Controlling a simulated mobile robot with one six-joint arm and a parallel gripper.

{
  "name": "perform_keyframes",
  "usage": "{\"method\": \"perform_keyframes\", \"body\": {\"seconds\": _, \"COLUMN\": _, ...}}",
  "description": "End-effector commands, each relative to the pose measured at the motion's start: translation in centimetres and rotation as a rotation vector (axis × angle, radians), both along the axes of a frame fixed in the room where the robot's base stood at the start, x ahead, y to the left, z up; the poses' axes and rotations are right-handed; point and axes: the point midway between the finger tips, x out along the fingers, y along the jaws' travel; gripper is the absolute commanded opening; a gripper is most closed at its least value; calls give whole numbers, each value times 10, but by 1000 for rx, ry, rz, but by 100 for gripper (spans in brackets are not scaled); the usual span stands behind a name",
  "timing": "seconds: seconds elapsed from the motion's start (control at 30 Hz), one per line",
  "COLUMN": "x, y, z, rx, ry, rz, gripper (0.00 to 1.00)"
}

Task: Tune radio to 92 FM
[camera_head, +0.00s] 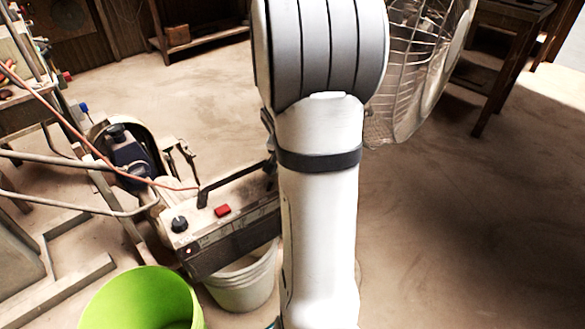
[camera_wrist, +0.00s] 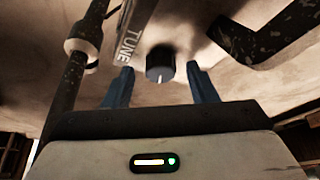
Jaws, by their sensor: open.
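The radio (camera_head: 215,245) is a worn pale box with a dark front, a black handle, a red button (camera_head: 222,210) and a black knob (camera_head: 179,224) at its left end. In the wrist view, a dark round knob (camera_wrist: 160,63) with a pale pointer mark stands beside the word TUNE on the radio's pale surface (camera_wrist: 183,38). My gripper (camera_wrist: 160,70) is open, with one blue finger on each side of this knob and gaps visible. Whether the fingertips reach the knob's depth is unclear. In the head view my arm hides the gripper and the radio's right end.
A white bucket (camera_head: 245,285) is below the radio, and a green bucket (camera_head: 140,300) stands at front left. Machinery with bars and a red cable (camera_head: 85,140) crowds the left. A wire-caged fan (camera_head: 415,65) is behind my arm. The floor at right is clear.

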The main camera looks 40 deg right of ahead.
Motion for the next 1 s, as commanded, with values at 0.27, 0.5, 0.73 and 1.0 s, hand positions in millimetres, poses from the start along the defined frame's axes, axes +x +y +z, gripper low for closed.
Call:
{"method": "perform_keyframes", "body": {"seconds": 0.27, "x": 1, "y": -3, "z": -7, "rx": 0, "ry": 0, "rz": -1, "gripper": 52}}
{"method": "perform_keyframes", "body": {"seconds": 0.5, "x": 1, "y": -3, "z": -7, "rx": 0, "ry": 0, "rz": -1, "gripper": 41}}
{"method": "perform_keyframes", "body": {"seconds": 0.73, "x": 1, "y": -3, "z": -7, "rx": 0, "ry": 0, "rz": -1, "gripper": 22}}
{"method": "perform_keyframes", "body": {"seconds": 1.0, "x": 0, "y": 2, "z": -7, "rx": 1, "ry": 2, "rz": -3, "gripper": 7}}
